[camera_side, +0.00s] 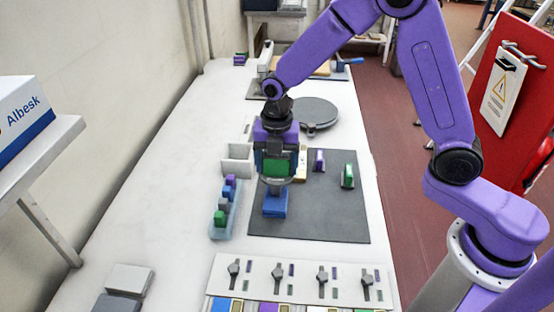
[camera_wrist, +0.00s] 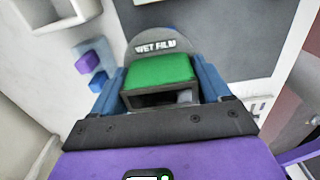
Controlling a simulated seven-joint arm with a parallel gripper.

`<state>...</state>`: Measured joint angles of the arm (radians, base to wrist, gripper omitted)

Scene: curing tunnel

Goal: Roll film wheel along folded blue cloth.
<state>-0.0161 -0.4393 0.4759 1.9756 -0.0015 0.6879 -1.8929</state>
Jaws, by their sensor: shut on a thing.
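My gripper (camera_side: 275,166) is shut on the green grip of the film wheel, seen at the middle of the side view. In the wrist view my gripper's blue fingers (camera_wrist: 162,88) flank the green block. The film wheel (camera_wrist: 150,44) shows there as a grey disc lettered "WET FILM"; in the side view its grey lower edge (camera_side: 273,181) shows under my gripper. The folded blue cloth (camera_side: 275,205) lies on the dark grey mat (camera_side: 325,222), just below the wheel. I cannot tell whether wheel and cloth touch. The wheel hides most of the cloth in the wrist view.
A purple-topped piece (camera_side: 319,160) and a green piece (camera_side: 347,176) stand on the mat's right. A rack of coloured blocks (camera_side: 225,208) and a white open box (camera_side: 237,160) are left. A round grey plate (camera_side: 316,112) is behind. The mat's front right is clear.

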